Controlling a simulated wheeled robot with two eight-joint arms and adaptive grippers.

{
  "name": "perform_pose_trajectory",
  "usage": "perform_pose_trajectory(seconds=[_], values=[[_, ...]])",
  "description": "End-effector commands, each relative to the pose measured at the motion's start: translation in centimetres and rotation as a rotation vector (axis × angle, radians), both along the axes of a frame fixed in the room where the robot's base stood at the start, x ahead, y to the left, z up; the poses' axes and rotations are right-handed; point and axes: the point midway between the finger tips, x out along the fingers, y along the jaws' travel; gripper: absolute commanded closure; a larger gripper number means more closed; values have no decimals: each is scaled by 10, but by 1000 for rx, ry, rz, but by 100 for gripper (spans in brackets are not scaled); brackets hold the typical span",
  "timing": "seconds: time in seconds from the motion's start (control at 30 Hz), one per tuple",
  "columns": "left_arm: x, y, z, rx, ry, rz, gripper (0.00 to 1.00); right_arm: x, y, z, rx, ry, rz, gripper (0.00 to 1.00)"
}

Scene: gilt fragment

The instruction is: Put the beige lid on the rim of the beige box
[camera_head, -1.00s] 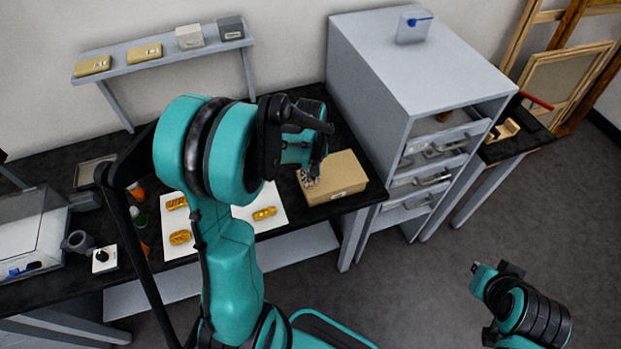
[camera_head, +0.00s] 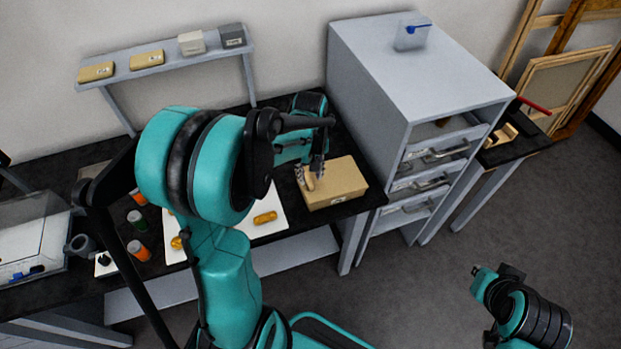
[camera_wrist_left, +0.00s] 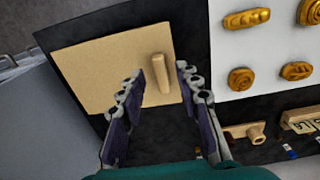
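The beige box (camera_head: 345,192) stands near the right end of the dark bench. The beige lid (camera_wrist_left: 95,65) covers its top, with a tan bar handle (camera_wrist_left: 161,74) standing out from it. I cannot tell whether the lid sits fully flush on the rim all round. My left gripper (camera_head: 314,172) is above the left part of the box. In the left wrist view its fingers (camera_wrist_left: 161,72) are spread, with a gap on each side of the handle. My right gripper (camera_head: 498,270) is far off at the lower right, away from the bench; its fingers are unclear.
A white sheet with gilt ornaments (camera_head: 265,217) lies left of the box. Orange and green-capped bottles (camera_head: 137,250) stand further left. A grey drawer cabinet (camera_head: 385,110) rises close to the right of the box. A wall shelf (camera_head: 165,66) carries small boxes.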

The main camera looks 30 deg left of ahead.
Motion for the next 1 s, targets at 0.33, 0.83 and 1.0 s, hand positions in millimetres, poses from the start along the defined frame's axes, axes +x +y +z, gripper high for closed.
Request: perform_pose_trajectory(seconds=[0.33, 0.83, 1.0], values=[[0, 0, 69, 0, 0, 0, 66, 0, 0, 20, 0, 0, 0, 100], [-56, -60, 122, 97, -277, -406, 66, 0, 0, 21, 0, 0, 0, 100], [-88, -87, 128, 180, -439, -638, 66, 0, 0, 21, 0, 0, 0, 100]])
